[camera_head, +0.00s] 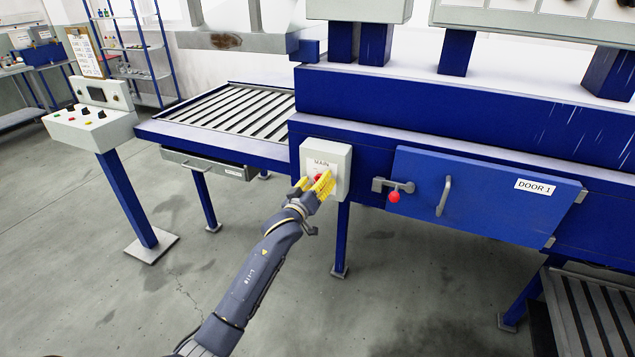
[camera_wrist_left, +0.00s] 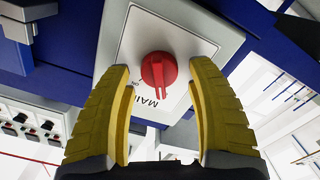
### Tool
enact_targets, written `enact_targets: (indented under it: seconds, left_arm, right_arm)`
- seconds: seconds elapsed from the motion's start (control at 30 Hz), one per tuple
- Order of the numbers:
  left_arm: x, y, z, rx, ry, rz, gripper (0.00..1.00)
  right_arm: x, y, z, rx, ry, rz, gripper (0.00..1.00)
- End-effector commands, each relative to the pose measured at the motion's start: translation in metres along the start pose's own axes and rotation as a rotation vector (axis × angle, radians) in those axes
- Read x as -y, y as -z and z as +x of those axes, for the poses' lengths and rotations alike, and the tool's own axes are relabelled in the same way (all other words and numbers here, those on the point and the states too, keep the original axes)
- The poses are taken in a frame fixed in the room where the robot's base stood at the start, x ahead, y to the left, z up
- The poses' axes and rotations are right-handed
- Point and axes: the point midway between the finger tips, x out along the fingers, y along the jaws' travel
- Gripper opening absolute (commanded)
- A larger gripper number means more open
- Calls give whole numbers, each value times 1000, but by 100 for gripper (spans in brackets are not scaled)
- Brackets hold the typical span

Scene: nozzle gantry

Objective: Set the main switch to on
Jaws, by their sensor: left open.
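The main switch is a red rotary knob (camera_wrist_left: 158,70) on a light grey box labelled MAIN (camera_head: 341,162), fixed to the front of the blue machine. My left gripper (camera_head: 318,184) is right in front of the box and partly covers the knob in the head view. In the left wrist view its yellow fingers (camera_wrist_left: 158,100) are open, one on each side of the knob, with gaps showing between them and it. The knob's exact setting is hard to read. My right gripper is not in view.
A blue door marked DOOR 1 (camera_head: 480,197), with a handle and a red-knobbed latch (camera_head: 394,194), is right of the box. A roller conveyor (camera_head: 225,112) and a control pedestal (camera_head: 92,128) stand to the left. The floor in front is clear.

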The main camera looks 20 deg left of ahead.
Motion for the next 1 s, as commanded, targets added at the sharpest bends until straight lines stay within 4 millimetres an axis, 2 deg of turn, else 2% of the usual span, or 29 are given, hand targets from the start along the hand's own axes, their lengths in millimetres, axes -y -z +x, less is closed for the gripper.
enact_targets:
  seconds: [0.3, 0.77, 1.0]
  left_arm:
    - [0, 0, 1, 0, 0, 0, 58]
    - [0, 0, 1, 0, 0, 0, 4]
    - [0, 0, 1, 0, 0, 21, 2]
  right_arm:
    - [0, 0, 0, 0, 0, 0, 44]
    - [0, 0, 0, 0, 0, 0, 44]
    - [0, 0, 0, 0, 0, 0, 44]
